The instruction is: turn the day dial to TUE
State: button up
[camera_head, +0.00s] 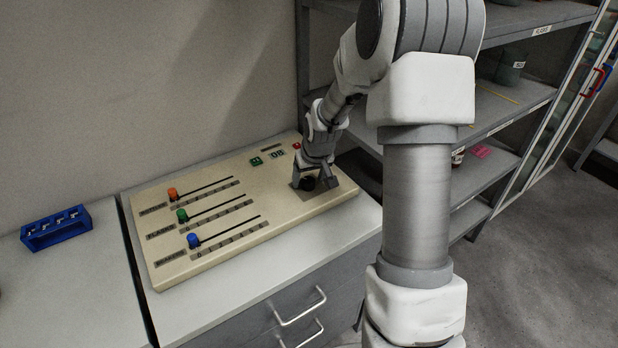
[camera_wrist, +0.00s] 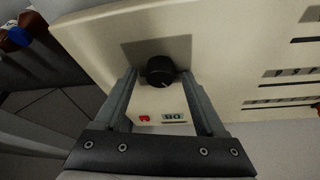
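The dial (camera_wrist: 160,70) is a round black knob with a light pointer mark, on the cream control panel (camera_wrist: 95,45). No day names around it are readable. My gripper (camera_wrist: 159,76) is open, with one finger on each side of the knob and a visible gap on both sides. In the head view my gripper (camera_head: 312,184) is low over the right end of the panel (camera_head: 215,262). A dark round shape between its fingers there looks like the knob, mostly hidden by the gripper.
The panel carries orange (camera_head: 172,194), green (camera_head: 182,215) and blue (camera_head: 193,240) sliders, a green button (camera_head: 256,161), a small display (camera_head: 277,154) and a red button (camera_head: 297,146). A blue rack (camera_head: 56,228) stands left. Shelving (camera_head: 512,100) stands behind my arm.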

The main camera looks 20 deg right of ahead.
jog(key=shift+r, duration=0.1)
jog(key=p+v, duration=0.2)
jog(key=v, duration=1.5)
jog(key=shift+s, duration=0.1)
